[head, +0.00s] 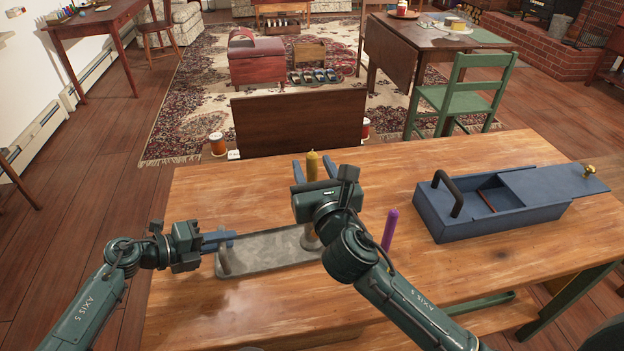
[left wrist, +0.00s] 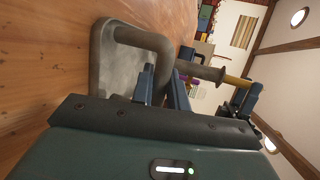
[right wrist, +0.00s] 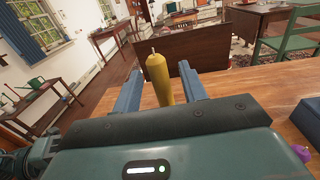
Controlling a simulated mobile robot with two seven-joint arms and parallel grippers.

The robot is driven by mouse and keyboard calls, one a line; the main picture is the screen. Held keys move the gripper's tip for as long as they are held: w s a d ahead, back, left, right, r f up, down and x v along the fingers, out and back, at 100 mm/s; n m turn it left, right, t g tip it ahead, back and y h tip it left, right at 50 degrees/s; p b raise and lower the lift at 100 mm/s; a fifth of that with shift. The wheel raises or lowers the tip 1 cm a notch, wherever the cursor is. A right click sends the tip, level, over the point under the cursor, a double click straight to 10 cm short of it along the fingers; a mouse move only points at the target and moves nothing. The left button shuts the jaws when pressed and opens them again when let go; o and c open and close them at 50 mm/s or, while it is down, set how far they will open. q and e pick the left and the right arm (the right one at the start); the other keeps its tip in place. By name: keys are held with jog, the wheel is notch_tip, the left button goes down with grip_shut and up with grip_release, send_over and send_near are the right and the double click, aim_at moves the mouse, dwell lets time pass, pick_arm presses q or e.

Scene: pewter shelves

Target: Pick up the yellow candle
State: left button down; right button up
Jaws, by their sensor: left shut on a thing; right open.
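The yellow candle (head: 312,164) stands upright in a grey holder (head: 311,240) at the right part of the grey tray (head: 268,249). In the left wrist view the candle (left wrist: 238,81) appears sideways in its holder (left wrist: 205,71). My right gripper (head: 314,174) is open, with its blue fingers on either side of the candle. In the right wrist view the candle (right wrist: 159,78) shows between the fingers, with a gap on each side. My left gripper (head: 222,241) is shut on the tray's left handle (left wrist: 150,39). My right arm hides part of the tray.
A purple candle (head: 390,228) stands right of the tray, close to my right arm. A blue box (head: 450,225) with a black handle and a partly slid lid (head: 555,184) is on the right. The wooden table (head: 240,312) is bare in front of the tray.

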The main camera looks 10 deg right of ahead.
jog(key=shift+w, duration=0.75)
jog(key=shift+c, duration=0.3)
grip_shut()
